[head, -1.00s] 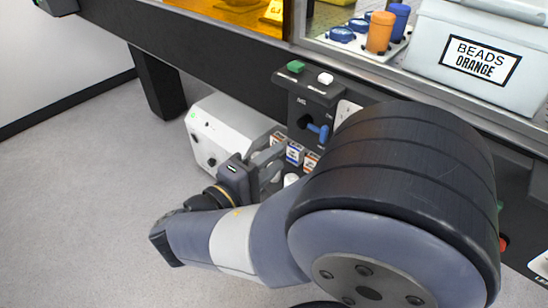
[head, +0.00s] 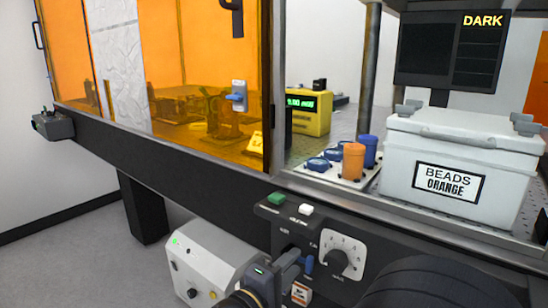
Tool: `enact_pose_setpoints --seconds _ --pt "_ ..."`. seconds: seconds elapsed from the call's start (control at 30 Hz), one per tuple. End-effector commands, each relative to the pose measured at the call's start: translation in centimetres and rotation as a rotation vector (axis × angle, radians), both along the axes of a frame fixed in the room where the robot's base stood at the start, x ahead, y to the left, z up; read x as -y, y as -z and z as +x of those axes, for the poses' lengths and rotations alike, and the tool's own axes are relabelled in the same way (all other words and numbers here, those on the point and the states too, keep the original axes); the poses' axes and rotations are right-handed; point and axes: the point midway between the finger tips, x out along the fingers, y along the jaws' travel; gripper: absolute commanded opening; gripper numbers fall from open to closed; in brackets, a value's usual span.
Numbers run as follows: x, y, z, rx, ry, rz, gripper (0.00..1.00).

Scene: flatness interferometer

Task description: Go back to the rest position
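My gripper (head: 277,280) is at the bottom of the head view, in front of the black control panel (head: 368,243) and to the right of the white box on the floor. Only part of the gripper shows, and its fingertips are too small and overlapped to tell whether they are apart. My dark arm link fills the bottom right corner and hides the lower panel. The panel carries a green button (head: 276,199), a white button (head: 305,210), a blue lever (head: 309,264) and a round black dial (head: 337,261).
A white bin labelled BEADS ORANGE (head: 405,147) stands on the bench beside orange (head: 353,161) and blue (head: 370,150) containers. An orange enclosure panel (head: 212,60) stands at left. A monitor reads DARK (head: 430,50). A white box (head: 200,260) is under the bench. Floor at left is clear.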

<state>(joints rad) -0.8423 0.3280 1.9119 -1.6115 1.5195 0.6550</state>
Motion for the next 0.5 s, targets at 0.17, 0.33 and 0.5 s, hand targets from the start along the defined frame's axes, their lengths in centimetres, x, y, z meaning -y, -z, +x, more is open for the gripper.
enact_pose_setpoints --seconds 0.17,0.33,0.5 --pt "0.41 0.0 0.53 0.0 -0.001 0.0 0.31" --pt "0.39 -0.01 0.52 0.002 -0.001 0.002 0.31" --pt "0.33 -0.02 0.46 0.002 -0.001 0.002 0.31"
